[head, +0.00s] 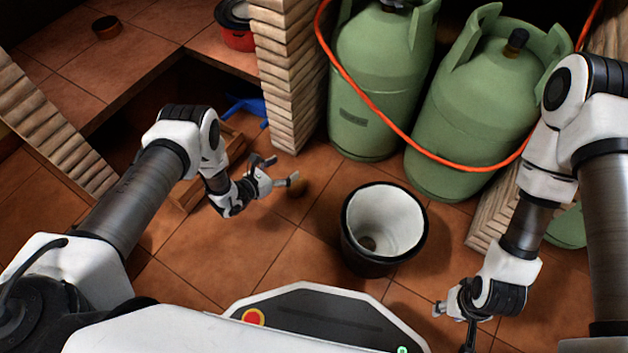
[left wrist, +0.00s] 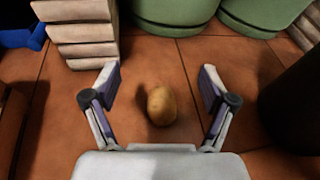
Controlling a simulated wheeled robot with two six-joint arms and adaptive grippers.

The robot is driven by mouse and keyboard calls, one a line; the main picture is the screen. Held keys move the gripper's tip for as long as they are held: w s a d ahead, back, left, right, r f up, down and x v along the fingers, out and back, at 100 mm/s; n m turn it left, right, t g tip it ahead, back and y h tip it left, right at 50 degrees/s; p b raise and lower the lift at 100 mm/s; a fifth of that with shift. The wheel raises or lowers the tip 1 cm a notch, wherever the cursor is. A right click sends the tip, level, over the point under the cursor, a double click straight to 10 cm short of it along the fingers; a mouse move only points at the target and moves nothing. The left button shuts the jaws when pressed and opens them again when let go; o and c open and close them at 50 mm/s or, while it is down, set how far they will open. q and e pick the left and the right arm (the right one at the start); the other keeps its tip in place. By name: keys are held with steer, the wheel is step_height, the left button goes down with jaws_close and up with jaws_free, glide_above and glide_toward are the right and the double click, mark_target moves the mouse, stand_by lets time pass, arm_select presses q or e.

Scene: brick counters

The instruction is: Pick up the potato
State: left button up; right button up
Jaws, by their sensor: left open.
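The potato (left wrist: 162,106) is a small yellow-brown lump on the tiled floor. In the left wrist view it lies between the two spread fingers of my left gripper (left wrist: 158,72), with a gap on each side. In the head view the potato (head: 299,188) is small and partly hidden beside the fingertips of my left gripper (head: 283,170), which is open and empty. My right gripper (head: 453,322) hangs low at the lower right, away from the potato; its jaws do not show clearly.
A black bin (head: 350,246) with a white inside stands right of the potato. Green gas cylinders (head: 375,75) with an orange hose (head: 372,98) stand behind. A brick pillar (head: 288,70) and a blue object (head: 246,106) are at the back left. Floor around the potato is clear.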

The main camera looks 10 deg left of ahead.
arm_select(q)
steer(key=b, duration=0.3)
glide_toward(292, 187)
steer(key=shift+g, duration=0.4)
steer(key=x, duration=0.4)
steer(key=shift+w+d+r, duration=0.1)
steer(key=shift+w+d, duration=0.1)
steer(key=shift+d, duration=0.15)
steer(key=b+x, duration=0.1)
steer(key=x, duration=0.1)
steer(key=b+x, duration=0.4)
steer(key=x, duration=0.1)
steer(key=shift+w+a+f, duration=0.1)
steer(key=shift+a+f, duration=0.15)
steer(key=shift+a, duration=0.05)
steer(key=shift+w+d+r, duration=0.1)
steer(key=shift+w, duration=0.05)
steer(key=shift+r, duration=0.1)
steer(key=c, duration=1.3)
arm_select(e)
step_height(292, 187, down, 10)
steer(key=shift+w, duration=0.35)
